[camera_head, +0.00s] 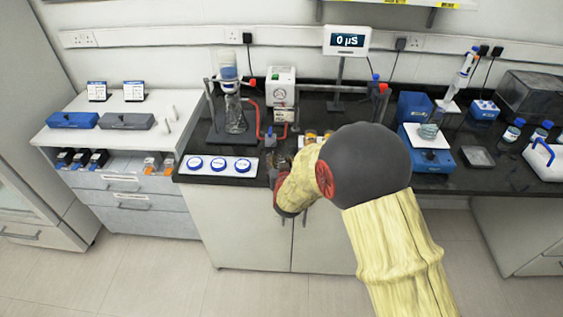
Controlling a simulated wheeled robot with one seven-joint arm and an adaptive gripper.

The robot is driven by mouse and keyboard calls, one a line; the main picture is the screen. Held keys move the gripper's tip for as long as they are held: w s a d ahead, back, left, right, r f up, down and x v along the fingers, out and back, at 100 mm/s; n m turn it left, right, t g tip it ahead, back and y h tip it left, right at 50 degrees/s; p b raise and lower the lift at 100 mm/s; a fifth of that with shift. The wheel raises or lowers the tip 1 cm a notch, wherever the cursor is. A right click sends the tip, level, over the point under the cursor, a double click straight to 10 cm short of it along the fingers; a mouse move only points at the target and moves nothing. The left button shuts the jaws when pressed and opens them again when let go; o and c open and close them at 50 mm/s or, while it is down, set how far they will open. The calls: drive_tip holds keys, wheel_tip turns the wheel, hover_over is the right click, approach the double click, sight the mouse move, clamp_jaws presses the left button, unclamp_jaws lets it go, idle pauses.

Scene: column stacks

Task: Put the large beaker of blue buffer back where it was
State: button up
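A clear glass beaker (429,130) with what looks like pale bluish liquid stands on a blue-and-white stirrer (427,152) on the right side of the dark bench. I cannot tell for sure that it is the large beaker of blue buffer. Another clear vessel with blue in it (228,72) sits high on the column stand at the left. My arm reaches across the middle of the bench. My gripper (281,163) is low at the bench's front edge, right of the white tray. Its fingers are small and partly hidden, so their opening and any held thing are unclear.
A white tray with several blue-lidded dishes (218,165) lies at the front left. A flask (235,123) stands under the column. A meter reading 0 µS (347,41) stands at the back. Blue-capped bottles (512,131) and a grey square dish (476,156) are at right. My arm hides the bench's middle.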

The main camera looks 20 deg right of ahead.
drive_tip(key=shift+f, duration=0.15)
drive_tip(key=o, duration=1.3)
drive_tip(key=shift+c, duration=0.2)
